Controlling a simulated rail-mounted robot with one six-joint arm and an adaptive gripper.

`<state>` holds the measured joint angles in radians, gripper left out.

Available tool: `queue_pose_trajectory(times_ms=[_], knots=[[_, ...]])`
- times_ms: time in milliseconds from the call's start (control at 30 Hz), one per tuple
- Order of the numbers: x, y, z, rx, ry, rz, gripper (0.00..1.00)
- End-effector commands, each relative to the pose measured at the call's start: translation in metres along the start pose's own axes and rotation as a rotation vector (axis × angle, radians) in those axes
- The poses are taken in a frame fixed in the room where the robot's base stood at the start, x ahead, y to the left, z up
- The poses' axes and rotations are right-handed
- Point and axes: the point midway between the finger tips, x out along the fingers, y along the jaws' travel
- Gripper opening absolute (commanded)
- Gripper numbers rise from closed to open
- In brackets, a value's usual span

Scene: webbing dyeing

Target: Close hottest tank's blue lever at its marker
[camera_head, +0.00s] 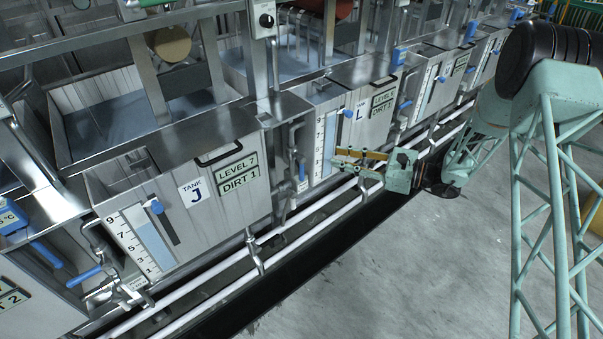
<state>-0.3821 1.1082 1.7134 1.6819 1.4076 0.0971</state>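Tank J (195,191) is a steel tank at left centre, with a level scale and a "LEVEL 7, DIRT 1" sign. Tank L (371,119) stands beyond it to the right, also with a scale. Blue levers show low at the left (85,276), at the left edge (47,254), between tanks J and L (301,171) and right of tank L (405,105). I cannot make out a marker. My gripper (337,159) is in front of tank L's lower part, pointing left. Its two fingers look apart and empty, right of the lever between the tanks.
A blue display (11,218) showing "°C" is cut off at the left edge. Other blue boxes (398,56) are too small to read. White pipes (215,290) run along the tank fronts. The grey floor (400,270) in front is clear.

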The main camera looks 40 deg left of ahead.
Motion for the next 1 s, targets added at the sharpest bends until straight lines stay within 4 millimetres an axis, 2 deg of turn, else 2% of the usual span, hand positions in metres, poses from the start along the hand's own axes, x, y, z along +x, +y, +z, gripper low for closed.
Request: queue_pose_trajectory(times_ms=[500, 800, 1000], knots=[[0.040, -0.001, -0.089, 0.121, -0.056, -0.112, 0.24], [0.058, 0.006, -0.143, 0.187, -0.079, -0.180, 0.24], [0.066, 0.011, -0.172, 0.219, -0.088, -0.218, 0.24]])
